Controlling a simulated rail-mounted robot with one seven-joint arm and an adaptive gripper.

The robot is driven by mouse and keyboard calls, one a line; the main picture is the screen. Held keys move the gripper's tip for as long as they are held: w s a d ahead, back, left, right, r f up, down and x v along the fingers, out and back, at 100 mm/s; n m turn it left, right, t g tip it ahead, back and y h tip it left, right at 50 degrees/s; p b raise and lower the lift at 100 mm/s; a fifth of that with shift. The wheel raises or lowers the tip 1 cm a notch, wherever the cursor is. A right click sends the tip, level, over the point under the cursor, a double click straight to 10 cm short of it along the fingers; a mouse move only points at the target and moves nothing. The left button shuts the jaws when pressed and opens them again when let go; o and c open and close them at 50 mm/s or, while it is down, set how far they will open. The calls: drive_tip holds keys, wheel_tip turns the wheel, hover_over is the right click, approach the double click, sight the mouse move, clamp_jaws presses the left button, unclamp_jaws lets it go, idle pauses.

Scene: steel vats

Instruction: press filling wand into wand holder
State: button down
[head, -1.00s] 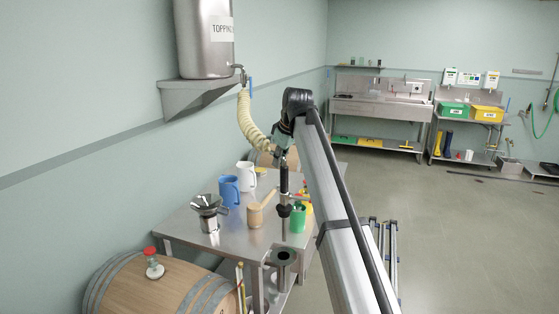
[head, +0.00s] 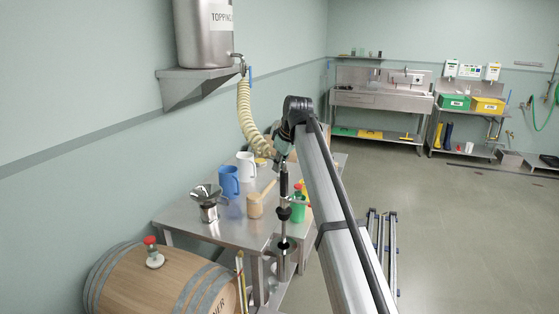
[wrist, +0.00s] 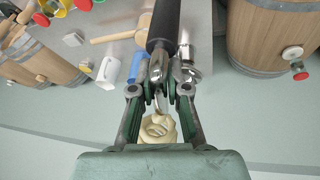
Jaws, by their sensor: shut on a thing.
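The filling wand (head: 284,184) hangs about upright from my gripper (head: 284,150), with a dark grip, a black collar and a thin metal tube. The cream coiled hose (head: 246,112) runs from its top to the vat tap. The steel wand holder (head: 291,262) is at the table's front edge. The wand's lower end overlaps the holder's mouth; I cannot tell how deep it sits. In the wrist view my gripper (wrist: 160,98) is shut on the wand (wrist: 163,28), with the hose (wrist: 158,132) below. The wand's tip and the holder cannot be made out there.
The floor at right is mostly open.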

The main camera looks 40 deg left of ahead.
drive_tip(key=shift+f, duration=0.15)
drive_tip(key=b, duration=0.3)
hover_over(279, 208)
drive_tip(key=shift+d+f, duration=0.1)
drive_tip(key=shift+f, duration=7.15)
drive_tip(key=c, duration=1.1)
unclamp_jaws()
drive_tip(key=v, duration=1.2)
